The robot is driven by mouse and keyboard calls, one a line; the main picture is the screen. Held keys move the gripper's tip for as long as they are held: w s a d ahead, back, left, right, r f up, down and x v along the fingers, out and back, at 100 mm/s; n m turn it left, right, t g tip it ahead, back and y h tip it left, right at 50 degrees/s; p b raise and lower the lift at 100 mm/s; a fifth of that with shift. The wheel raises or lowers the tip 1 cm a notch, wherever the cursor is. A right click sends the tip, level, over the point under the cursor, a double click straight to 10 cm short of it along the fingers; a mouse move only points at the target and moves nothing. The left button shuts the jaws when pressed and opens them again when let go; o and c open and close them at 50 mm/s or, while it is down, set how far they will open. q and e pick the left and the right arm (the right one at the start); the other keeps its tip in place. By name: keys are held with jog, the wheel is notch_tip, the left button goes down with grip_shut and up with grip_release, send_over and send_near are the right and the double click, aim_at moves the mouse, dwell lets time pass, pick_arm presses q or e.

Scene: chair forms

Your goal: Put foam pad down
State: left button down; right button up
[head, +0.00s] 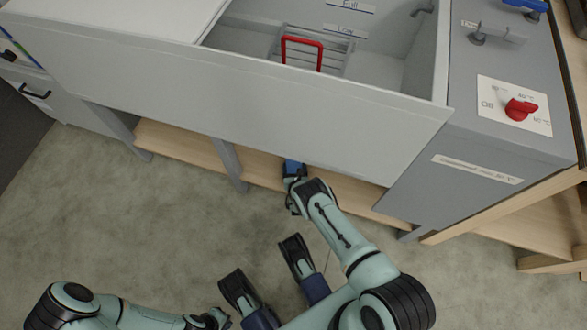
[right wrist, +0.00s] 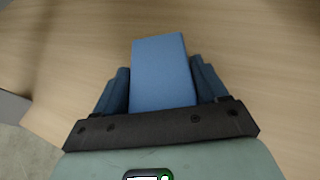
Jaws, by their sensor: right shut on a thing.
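The foam pad (right wrist: 162,72) is a blue block. In the right wrist view it stands out between the two dark blue fingers of my right gripper (right wrist: 163,88), which is shut on it. Light wood lies behind and around the pad; I cannot tell whether the pad touches it. In the head view my right gripper (head: 293,170) is at the front edge of the low wooden shelf (head: 262,166), and the pad is hard to separate from the fingers. My left gripper (head: 217,317) is low in the head view; its fingers are not clear.
The grey sink unit (head: 250,105) overhangs the shelf. Its grey legs (head: 229,165) divide the shelf front. A wire basket with a red handle (head: 302,43) is inside the basin. A red knob (head: 520,108) is at the right. Bare floor (head: 150,215) lies in front.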

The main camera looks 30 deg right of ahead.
jog(key=shift+f, duration=0.25)
pick_arm(q)
jog(key=shift+s+f, duration=0.1)
jog(key=shift+s, duration=0.25)
pick_arm(e)
jog(key=shift+f, duration=0.15)
jog(key=o, duration=1.1)
